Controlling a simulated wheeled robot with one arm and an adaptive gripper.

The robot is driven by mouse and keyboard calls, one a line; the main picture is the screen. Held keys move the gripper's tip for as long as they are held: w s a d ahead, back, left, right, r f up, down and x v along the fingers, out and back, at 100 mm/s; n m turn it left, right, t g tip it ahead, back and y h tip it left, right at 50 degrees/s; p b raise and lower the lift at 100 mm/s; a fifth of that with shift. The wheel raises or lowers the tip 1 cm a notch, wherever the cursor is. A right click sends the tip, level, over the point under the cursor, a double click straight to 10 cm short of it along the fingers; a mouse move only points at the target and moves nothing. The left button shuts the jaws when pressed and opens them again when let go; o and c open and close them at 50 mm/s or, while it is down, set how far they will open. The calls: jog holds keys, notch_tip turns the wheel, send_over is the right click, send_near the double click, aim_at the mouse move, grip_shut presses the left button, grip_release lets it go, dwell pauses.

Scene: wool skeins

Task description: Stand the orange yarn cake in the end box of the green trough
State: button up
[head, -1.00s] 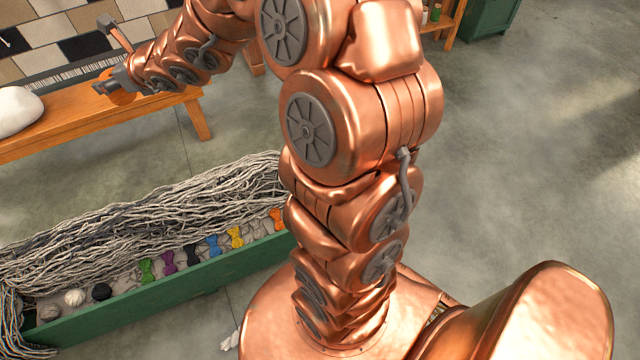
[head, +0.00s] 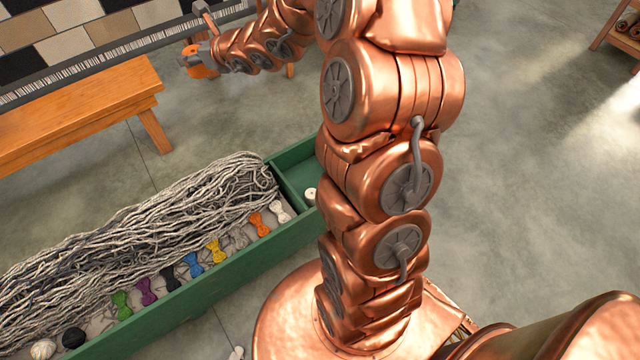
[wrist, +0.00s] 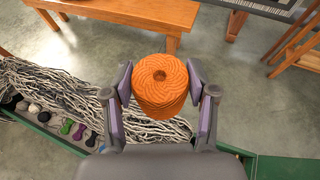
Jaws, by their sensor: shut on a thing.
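The orange yarn cake (wrist: 161,86) is between the two fingers of my gripper (wrist: 161,90) in the wrist view, with its round wound top and centre hole showing. In the head view my gripper (head: 190,60) is shut on the orange yarn cake (head: 201,70), held in the air beyond the trough and right of the bench. The green trough (head: 205,292) runs along the floor, filled with grey yarn. Its end box (head: 294,176) at the right end is partly hidden by my arm. A small white round thing (head: 310,193) shows in that box.
A wooden bench (head: 80,110) stands behind the trough at the left. Several coloured small skeins, one an orange bow (head: 260,224), line the trough's near side. White and black balls lie at its left end.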

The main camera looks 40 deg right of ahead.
jog(key=w+d+f+b, duration=0.1)
jog(key=d+f+b, duration=0.35)
jog(key=f, duration=0.45)
jog(key=w+d+f+b, duration=0.1)
jog(key=d+f+b, duration=0.3)
jog(key=f, duration=0.5)
jog(key=w+d+f+b, duration=0.1)
jog(key=d+f+b, duration=0.2)
jog(key=f+b, duration=0.45)
jog(key=b, duration=1.7)
send_over(293, 183)
jog(key=w+d, duration=0.2)
jog(key=shift+m+h, duration=0.3)
jog(key=shift+h, duration=0.1)
jog(key=shift+w+a+f, duration=0.1)
jog(key=shift+f, duration=9.65)
jog(key=shift+w+f, duration=0.1)
jog(key=shift+f, duration=9.6)
jog(key=shift+f, duration=0.6)
jog(key=o, duration=1.1)
jog(key=shift+o, duration=0.2)
jog(key=shift+r, duration=0.15)
